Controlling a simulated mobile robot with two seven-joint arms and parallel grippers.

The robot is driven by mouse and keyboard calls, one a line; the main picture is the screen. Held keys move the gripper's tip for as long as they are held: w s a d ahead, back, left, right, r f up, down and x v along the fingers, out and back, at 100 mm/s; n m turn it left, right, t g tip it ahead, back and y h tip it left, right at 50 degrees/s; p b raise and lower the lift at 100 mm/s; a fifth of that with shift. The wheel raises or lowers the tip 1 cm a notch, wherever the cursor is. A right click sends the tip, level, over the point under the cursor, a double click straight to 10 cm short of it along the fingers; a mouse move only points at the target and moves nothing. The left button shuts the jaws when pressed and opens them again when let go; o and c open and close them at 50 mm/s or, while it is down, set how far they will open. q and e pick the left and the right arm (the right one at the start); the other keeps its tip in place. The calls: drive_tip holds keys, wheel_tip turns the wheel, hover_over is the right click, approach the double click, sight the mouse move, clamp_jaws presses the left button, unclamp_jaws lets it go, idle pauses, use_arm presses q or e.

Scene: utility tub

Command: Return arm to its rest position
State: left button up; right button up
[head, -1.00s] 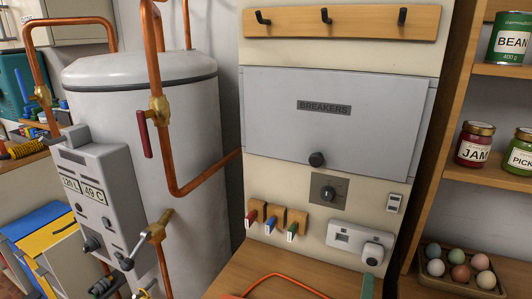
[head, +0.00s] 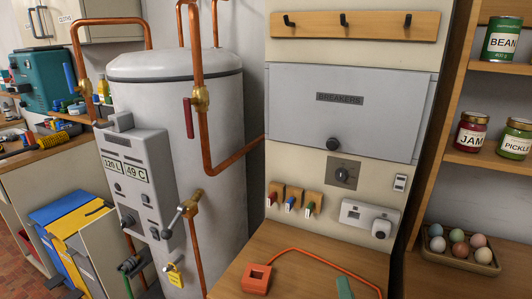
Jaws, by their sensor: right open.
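My right gripper (head: 343,288) appears to show only as a teal-green fingertip at the bottom edge of the head view, over the wooden worktop. The rest of it is cut off by the frame. No object shows in its grip. An orange block with a square opening (head: 256,279) lies on the worktop to its left. An orange cable (head: 320,262) arcs from that block, behind the fingertip, to the lower right. My left gripper is not in view.
The wooden worktop (head: 225,285) has the grey breaker box (head: 300,120) behind it. A white tank (head: 220,150) with copper pipes and a lever valve (head: 180,215) stands left. Shelves with jars and an egg tray (head: 460,263) stand right.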

drive_tip(key=s+a+f+n+g+y, duration=0.3)
drive_tip(key=s+f+n+g+y, duration=0.1)
drive_tip(key=s+f+n+g, duration=0.3)
drive_tip(key=s+a+f+n+g+y, duration=0.3)
drive_tip(key=s+f+n+g, duration=0.25)
drive_tip(key=f+n, duration=0.2)
drive_tip(key=s+d+f+g+h, duration=0.4)
drive_tip(key=s+d+f, duration=0.1)
drive_tip(key=s+d, duration=0.25)
drive_tip(key=s+d+f+g+h, duration=0.45)
drive_tip(key=s+d, duration=0.25)
drive_tip(key=s, duration=0.2)
drive_tip(key=w+a+f+t+y, duration=0.2)
drive_tip(key=w+f+t, duration=0.4)
drive_tip(key=f, duration=0.3)
drive_tip(key=shift+a+f+n+t, duration=0.3)
drive_tip(key=shift+a+t, duration=0.25)
drive_tip(key=shift+t, duration=0.35)
drive_tip(key=shift+r, duration=0.1)
